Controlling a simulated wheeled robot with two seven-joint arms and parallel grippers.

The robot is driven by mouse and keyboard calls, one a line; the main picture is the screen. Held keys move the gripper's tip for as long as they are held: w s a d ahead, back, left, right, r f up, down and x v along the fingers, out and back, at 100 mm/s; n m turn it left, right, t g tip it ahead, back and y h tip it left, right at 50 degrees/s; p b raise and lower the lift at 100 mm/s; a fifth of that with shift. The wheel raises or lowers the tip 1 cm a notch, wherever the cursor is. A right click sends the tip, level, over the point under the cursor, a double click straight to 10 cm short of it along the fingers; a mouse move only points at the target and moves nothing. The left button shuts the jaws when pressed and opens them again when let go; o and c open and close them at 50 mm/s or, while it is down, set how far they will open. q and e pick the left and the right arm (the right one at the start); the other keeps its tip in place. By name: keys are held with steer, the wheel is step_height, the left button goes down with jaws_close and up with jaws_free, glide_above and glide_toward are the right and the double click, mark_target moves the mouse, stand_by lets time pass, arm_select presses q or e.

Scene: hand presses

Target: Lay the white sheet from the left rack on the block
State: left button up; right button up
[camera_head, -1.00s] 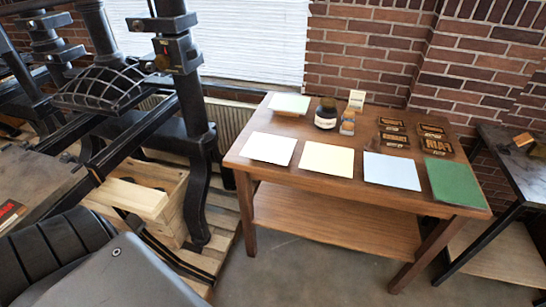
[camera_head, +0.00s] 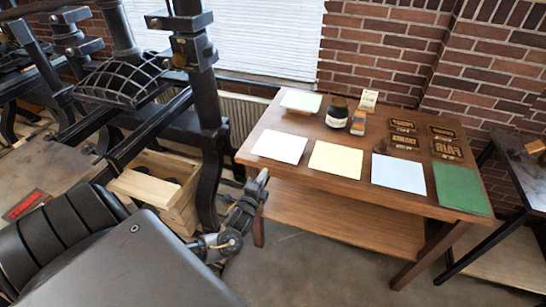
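A white sheet (camera_head: 279,147) lies flat at the front left of the wooden table, left of a cream sheet (camera_head: 335,160). No clear rack shows under it. My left gripper (camera_head: 261,180) is just in front of the table's left front edge, below the white sheet and apart from it. Its fingers are seen edge-on, so I cannot tell whether they are open; nothing shows in them. A red block with lettering (camera_head: 25,205) lies on the grey press bed at the far left, partly hidden. My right gripper is not in view.
The wooden table (camera_head: 300,123) also bears a light blue sheet (camera_head: 398,173), a green sheet (camera_head: 461,189), a pale sheet on a small stand (camera_head: 301,101), a dark jar (camera_head: 337,112) and several lettered plates (camera_head: 404,143). A black press post (camera_head: 201,100) stands left of the table.

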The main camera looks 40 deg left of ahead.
arm_select(q)
steer(key=b, duration=0.5)
glide_toward(280, 146)
steer(key=shift+b+x, duration=0.35)
steer(key=shift+x, duration=0.7)
jaws_close()
